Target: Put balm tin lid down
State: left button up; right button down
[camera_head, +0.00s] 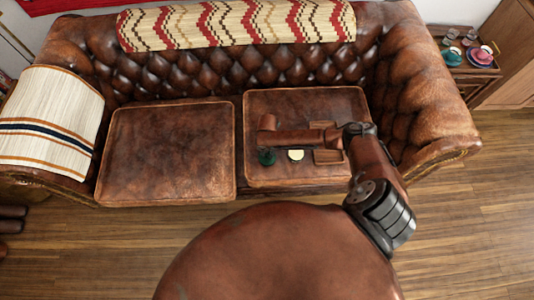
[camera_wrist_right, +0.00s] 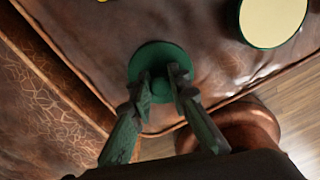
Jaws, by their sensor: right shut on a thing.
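The round green balm tin lid (camera_wrist_right: 158,58) is between the fingertips of my right gripper (camera_wrist_right: 160,88), which is shut on it, in the right wrist view. The lid is over the brown leather seat cushion near its front edge; I cannot tell whether it touches the leather. In the head view the right gripper (camera_head: 267,157) is a small dark green shape below the end of my arm. The open balm tin (camera_wrist_right: 272,20), green with a pale cream top, sits on the cushion to the right of the lid; it also shows in the head view (camera_head: 296,155). My left gripper is not in view.
A small brown rectangular item (camera_head: 328,157) lies right of the tin. The left seat cushion (camera_head: 168,150) is clear. A striped throw (camera_head: 50,120) covers the left armrest. A side table (camera_head: 465,85) with cups stands at the right. Wooden floor (camera_head: 480,220) lies in front.

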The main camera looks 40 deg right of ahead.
jog(key=shift+f, duration=0.1)
jog(key=c, duration=1.8)
grip_release()
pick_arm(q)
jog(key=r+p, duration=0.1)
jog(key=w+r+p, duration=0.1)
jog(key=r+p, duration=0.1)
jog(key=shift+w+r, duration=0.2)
pick_arm(e)
notch_tip(320, 180, up, 12)
jog(key=shift+r, duration=0.15)
